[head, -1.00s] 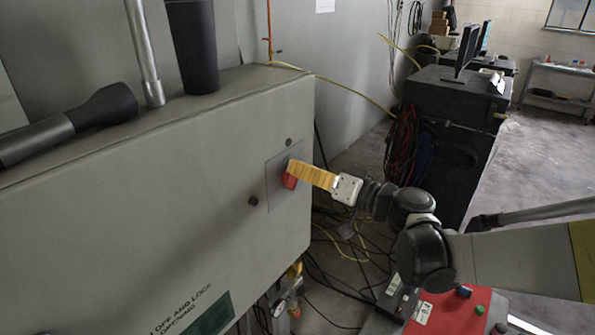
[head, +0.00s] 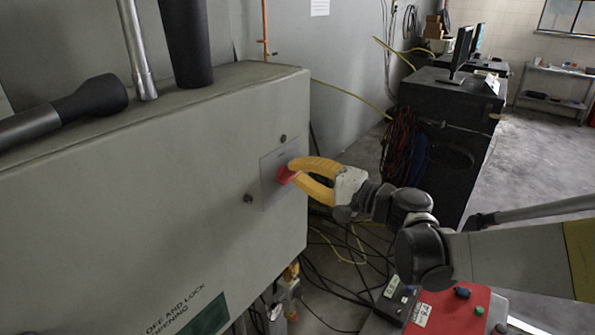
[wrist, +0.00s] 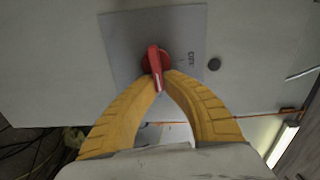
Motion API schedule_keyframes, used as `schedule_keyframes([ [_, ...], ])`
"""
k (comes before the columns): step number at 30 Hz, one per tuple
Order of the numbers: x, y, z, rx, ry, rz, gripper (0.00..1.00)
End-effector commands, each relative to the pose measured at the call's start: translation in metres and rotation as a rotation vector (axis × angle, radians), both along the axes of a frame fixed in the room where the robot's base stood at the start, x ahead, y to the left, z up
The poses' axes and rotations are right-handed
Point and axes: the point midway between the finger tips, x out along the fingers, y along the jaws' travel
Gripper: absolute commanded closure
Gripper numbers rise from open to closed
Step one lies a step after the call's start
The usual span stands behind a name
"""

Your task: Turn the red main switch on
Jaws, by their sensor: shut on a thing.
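The red main switch (head: 286,175) sits on a grey plate (head: 268,186) on the front of a large grey cabinet (head: 150,200). In the wrist view the switch (wrist: 155,62) has a round red base and a narrow red handle. My gripper (head: 294,175) has yellow fingers and is at the switch. In the wrist view its two fingertips (wrist: 161,77) are shut on the handle, one on each side. The fingers hide part of the switch in the head view.
A black cabinet (head: 445,118) with monitors stands at the back right, with cables hanging on its side. Loose cables lie on the floor below the arm. A red control box (head: 450,310) is at the lower right. Black-ended poles rest near the cabinet's top left.

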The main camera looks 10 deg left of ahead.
Motion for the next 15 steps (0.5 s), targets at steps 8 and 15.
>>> schedule_keyframes([
  [8, -0.0015, 0.0016, -0.0029, 0.036, 0.087, 0.005, 1.0],
  [15, -0.0015, 0.0016, -0.0029, 0.045, 0.109, 0.005, 1.0],
])
